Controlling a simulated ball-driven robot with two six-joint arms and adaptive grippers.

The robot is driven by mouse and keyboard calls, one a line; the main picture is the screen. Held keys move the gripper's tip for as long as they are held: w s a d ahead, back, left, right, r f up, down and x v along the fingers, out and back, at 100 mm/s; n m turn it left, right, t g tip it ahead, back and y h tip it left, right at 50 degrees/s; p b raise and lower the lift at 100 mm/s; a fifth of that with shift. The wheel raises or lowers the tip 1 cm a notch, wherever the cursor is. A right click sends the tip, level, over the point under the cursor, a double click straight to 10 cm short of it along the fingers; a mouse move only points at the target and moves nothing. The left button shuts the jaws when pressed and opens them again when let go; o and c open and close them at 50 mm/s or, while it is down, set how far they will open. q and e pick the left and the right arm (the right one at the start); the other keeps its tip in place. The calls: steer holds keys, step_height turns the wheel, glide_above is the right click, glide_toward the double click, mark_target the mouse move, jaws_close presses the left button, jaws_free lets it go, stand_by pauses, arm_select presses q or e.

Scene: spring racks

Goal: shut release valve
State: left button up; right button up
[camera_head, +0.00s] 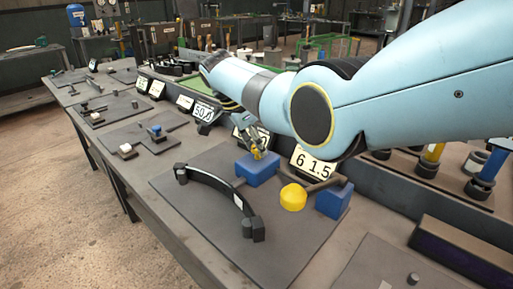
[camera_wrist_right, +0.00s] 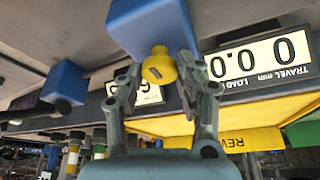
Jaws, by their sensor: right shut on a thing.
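My right gripper (camera_head: 257,150) is shut on a yellow knob (camera_head: 259,154) on the face of a blue block (camera_head: 258,172). The right wrist view shows its two fingers (camera_wrist_right: 160,75) on either side of the same yellow knob (camera_wrist_right: 158,66), with the blue block (camera_wrist_right: 152,22) behind it. I take this knob to be the release valve; no label on it is readable. A larger yellow cap (camera_head: 293,197) stands between this block and a second blue block (camera_head: 333,199). My left gripper is not in view.
A dark curved bar (camera_head: 222,186) with black end posts lies on the grey plate (camera_head: 205,227) at the left. Number displays (camera_head: 315,165) stand behind the blocks. More plates with small fixtures line the bench to the left. A dark box (camera_head: 465,255) lies at right.

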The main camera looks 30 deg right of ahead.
stand_by(0.4)
steer(key=o, duration=1.1)
steer(key=shift+r, duration=0.1)
steer(key=v, duration=1.2)
